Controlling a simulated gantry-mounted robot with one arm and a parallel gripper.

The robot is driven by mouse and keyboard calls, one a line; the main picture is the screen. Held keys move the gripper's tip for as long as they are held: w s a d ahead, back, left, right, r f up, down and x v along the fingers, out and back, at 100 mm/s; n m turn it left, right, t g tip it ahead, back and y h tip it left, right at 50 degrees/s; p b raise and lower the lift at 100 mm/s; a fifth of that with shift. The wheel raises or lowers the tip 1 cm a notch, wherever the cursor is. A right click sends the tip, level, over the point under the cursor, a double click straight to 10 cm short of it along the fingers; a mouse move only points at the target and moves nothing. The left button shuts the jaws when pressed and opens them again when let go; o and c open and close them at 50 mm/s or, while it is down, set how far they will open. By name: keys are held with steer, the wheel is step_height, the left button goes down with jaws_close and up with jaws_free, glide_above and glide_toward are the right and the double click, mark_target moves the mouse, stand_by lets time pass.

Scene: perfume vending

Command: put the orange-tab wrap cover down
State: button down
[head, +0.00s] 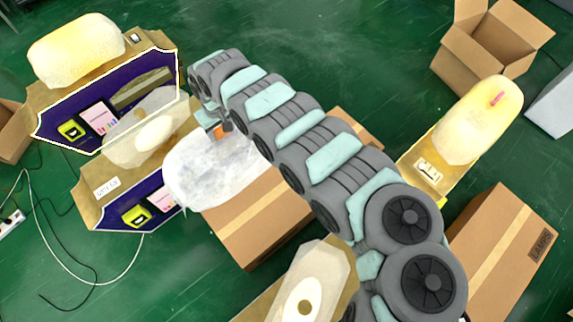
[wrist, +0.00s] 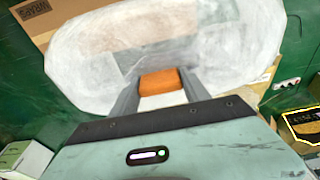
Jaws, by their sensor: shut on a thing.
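The wrap cover (head: 205,172) is a whitish, cloudy, see-through rounded sheet with an orange tab (head: 220,131). In the wrist view the cover (wrist: 105,55) spreads out beyond the fingers, and the orange tab (wrist: 160,82) sits between the two fingertips. My gripper (wrist: 158,90) is shut on that tab. In the head view my gripper (head: 214,124) is at the cover's upper edge, partly hidden by my arm. The cover overlaps a closed cardboard box (head: 262,222) in the picture; I cannot tell whether it touches it.
Two purple-fronted machines (head: 75,105) (head: 133,205) stand at the left. A machine with a yellowish cover (head: 480,115) is at the right. An open carton (head: 490,45) is at the top right and a closed carton (head: 505,250) at the lower right. Cables (head: 75,265) lie on the green floor.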

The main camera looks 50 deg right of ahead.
steer(key=s+d+f+b, duration=0.2)
steer(key=s+d+f, duration=0.25)
steer(key=f, duration=0.35)
steer(key=s+d+f+b, duration=0.1)
steer(key=s+d+f, duration=0.35)
steer(key=f, duration=0.25)
step_height(320, 180, down, 20)
steer(key=s+b, duration=0.1)
steer(key=b, duration=0.9)
steer(key=shift+a+b, duration=0.2)
steer(key=shift+b, duration=0.2)
steer(key=c, duration=0.5)
jaws_free()
steer(key=shift+r, duration=0.1)
steer(key=shift+s+a+r+p, duration=0.1)
steer(key=shift+s+r+p, duration=0.2)
steer(key=shift+r+p, duration=1.45)
steer(key=shift+s+r+p, duration=0.3)
steer(key=shift+r+p, duration=0.7)
steer(key=shift+r, duration=1.3)
steer(key=shift+s+a+r+p, duration=0.1)
steer(key=shift+s+r+p, duration=0.2)
steer(key=shift+r+p, duration=1.45)
steer(key=shift+r+b, duration=0.25)
steer(key=shift+b, duration=0.1)
